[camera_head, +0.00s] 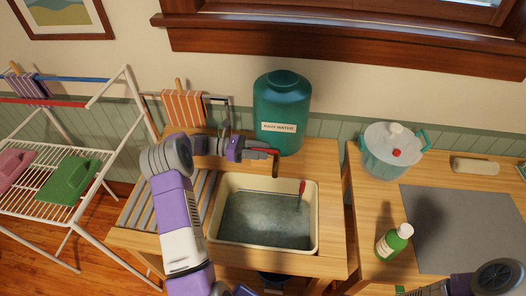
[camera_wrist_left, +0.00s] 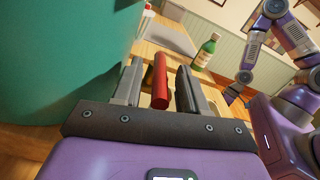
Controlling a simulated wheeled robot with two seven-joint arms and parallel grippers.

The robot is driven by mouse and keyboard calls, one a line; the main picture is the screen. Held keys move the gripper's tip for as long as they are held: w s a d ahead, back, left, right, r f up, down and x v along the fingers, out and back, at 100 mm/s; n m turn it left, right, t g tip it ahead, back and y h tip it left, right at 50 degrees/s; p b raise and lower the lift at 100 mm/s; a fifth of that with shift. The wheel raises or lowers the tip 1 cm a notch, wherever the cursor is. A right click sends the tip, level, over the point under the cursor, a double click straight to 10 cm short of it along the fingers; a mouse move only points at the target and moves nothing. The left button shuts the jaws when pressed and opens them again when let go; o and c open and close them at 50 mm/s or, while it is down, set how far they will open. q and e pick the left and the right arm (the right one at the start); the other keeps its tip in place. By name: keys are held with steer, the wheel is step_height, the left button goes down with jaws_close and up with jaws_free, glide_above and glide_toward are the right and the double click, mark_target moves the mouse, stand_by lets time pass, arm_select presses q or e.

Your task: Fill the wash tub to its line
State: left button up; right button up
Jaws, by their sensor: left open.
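The green barrel (camera_head: 282,105) labelled "RAIN WATER" stands at the back of the wooden stand. The cream wash tub (camera_head: 213,216) sits in front of it with greyish water (camera_head: 265,222) inside. I cannot make out a fill line or a running stream. A red-topped stick (camera_head: 301,188) stands at the tub's right side. My left gripper (camera_head: 262,148) is open beside the barrel, above the tub's back edge. In the left wrist view a red tap lever (camera_wrist_left: 160,82) lies between its fingers. The tap body is mostly hidden. A possible right gripper (camera_wrist_left: 235,93) shows small and unclear there.
A drying rack (camera_head: 75,147) stands at left. A slatted board (camera_head: 165,215) lies left of the tub. The right table holds a green bottle (camera_head: 393,242), a lidded clear pot (camera_head: 388,157), a rolling pin (camera_head: 475,166) and a mostly bare grey mat (camera_head: 465,235).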

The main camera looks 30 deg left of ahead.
arm_select(q)
steer(key=shift+w+d, duration=0.25)
steer(key=shift+d, duration=0.2)
steer(key=shift+c, duration=0.2)
jaws_close()
